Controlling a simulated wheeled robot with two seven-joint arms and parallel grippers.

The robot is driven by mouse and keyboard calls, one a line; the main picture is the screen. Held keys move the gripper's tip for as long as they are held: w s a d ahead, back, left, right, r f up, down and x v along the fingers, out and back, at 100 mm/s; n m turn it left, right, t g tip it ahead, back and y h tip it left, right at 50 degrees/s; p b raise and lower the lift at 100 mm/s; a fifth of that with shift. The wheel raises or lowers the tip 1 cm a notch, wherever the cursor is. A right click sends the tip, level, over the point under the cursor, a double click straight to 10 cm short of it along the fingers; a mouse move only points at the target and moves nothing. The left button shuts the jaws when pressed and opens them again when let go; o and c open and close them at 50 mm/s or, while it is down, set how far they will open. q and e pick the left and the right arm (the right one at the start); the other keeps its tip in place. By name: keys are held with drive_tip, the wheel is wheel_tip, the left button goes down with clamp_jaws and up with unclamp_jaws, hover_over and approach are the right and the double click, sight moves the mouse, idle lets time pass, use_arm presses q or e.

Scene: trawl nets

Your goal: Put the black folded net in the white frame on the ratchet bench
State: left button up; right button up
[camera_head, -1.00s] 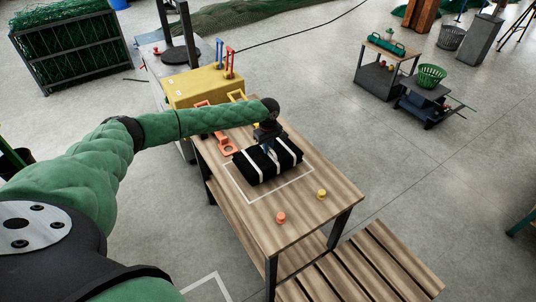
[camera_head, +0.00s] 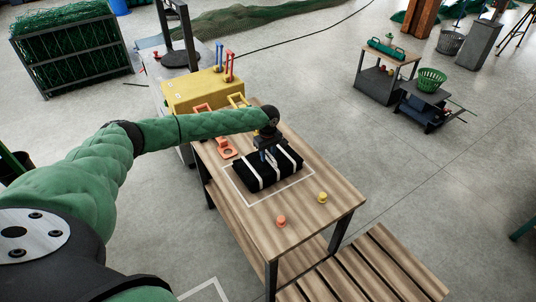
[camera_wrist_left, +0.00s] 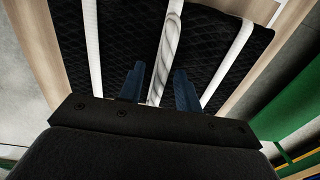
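The black folded net (camera_head: 257,178), with white straps, lies on the wooden bench top (camera_head: 296,240). It sits inside the white frame (camera_head: 284,190) marked there; the frame's near lines show clear of it, and its far side is partly hidden. My left gripper (camera_head: 267,158) is just above the middle of the net, pointing down. In the left wrist view, its two blue fingers (camera_wrist_left: 159,86) stand apart, with a white strap (camera_wrist_left: 168,45) seen between them and the net (camera_wrist_left: 125,35) beyond. They do not appear closed on anything. My right gripper is out of view.
An orange knob (camera_head: 281,221) and a yellow knob (camera_head: 322,197) stand on the near bench top. Orange fittings (camera_head: 226,149) and a yellow box (camera_head: 203,90) are behind the net. A slatted wooden platform (camera_head: 365,270) stands at the bench's near right.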

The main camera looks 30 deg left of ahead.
use_arm(q)
drive_tip(key=shift+r, duration=0.1)
